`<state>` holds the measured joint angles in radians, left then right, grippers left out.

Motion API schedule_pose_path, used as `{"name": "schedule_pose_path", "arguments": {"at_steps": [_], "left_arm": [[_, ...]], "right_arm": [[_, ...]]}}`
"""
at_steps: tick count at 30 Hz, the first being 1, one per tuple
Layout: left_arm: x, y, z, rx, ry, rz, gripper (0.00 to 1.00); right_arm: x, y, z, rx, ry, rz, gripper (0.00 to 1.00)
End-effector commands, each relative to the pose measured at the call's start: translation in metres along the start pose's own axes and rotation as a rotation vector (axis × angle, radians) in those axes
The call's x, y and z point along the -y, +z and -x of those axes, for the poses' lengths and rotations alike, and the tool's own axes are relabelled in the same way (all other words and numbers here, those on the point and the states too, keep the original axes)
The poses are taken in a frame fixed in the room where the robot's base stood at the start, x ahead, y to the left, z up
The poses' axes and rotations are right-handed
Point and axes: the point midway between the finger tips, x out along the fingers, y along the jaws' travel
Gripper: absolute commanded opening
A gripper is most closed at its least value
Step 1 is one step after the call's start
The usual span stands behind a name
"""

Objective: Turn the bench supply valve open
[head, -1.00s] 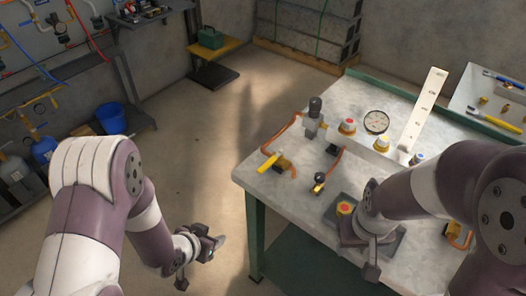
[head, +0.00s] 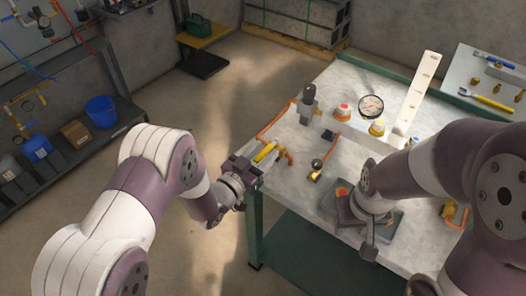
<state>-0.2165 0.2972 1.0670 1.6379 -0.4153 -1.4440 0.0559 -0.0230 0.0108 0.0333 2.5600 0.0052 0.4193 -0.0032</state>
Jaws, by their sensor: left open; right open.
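The bench supply valve shows a yellow lever handle (head: 265,152) at the left edge of the bench, with orange pipe beside it. My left gripper (head: 249,170) is open at the bench's left edge, just left of and below the yellow handle in the picture. Its jaws are close to the handle's near end; I cannot tell whether they touch it. My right gripper (head: 354,218) is open and points down over a dark tray on the bench. The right wrist hides part of that tray and of a red and yellow part in it.
The grey bench (head: 290,185) holds a dark-knobbed fitting (head: 316,166), a grey regulator (head: 307,106), a round gauge (head: 371,105), red-topped buttons (head: 343,111) and a white marked strip (head: 418,92). A blue bucket (head: 101,111) stands on the left shelf. The floor left of the bench is clear.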

Motion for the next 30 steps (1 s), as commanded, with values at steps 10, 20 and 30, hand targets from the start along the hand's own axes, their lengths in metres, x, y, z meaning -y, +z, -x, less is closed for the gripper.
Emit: {"name": "schedule_pose_path", "arguments": {"at_steps": [10, 20, 30], "left_arm": [[0.000, 0.000, -0.005, 0.001, 0.000, 0.001, 0.34], [0.000, 0.000, -0.005, 0.001, 0.002, 0.000, 0.00], [0.010, 0.002, -0.005, -0.001, 0.120, -0.001, 0.00]], "right_arm": [[0.000, 0.000, 0.000, 0.000, 0.000, 0.000, 0.43], [0.000, 0.000, 0.000, 0.000, 0.000, 0.000, 0.43], [0.000, 0.001, -0.010, 0.000, 0.000, 0.000, 0.43]]}}
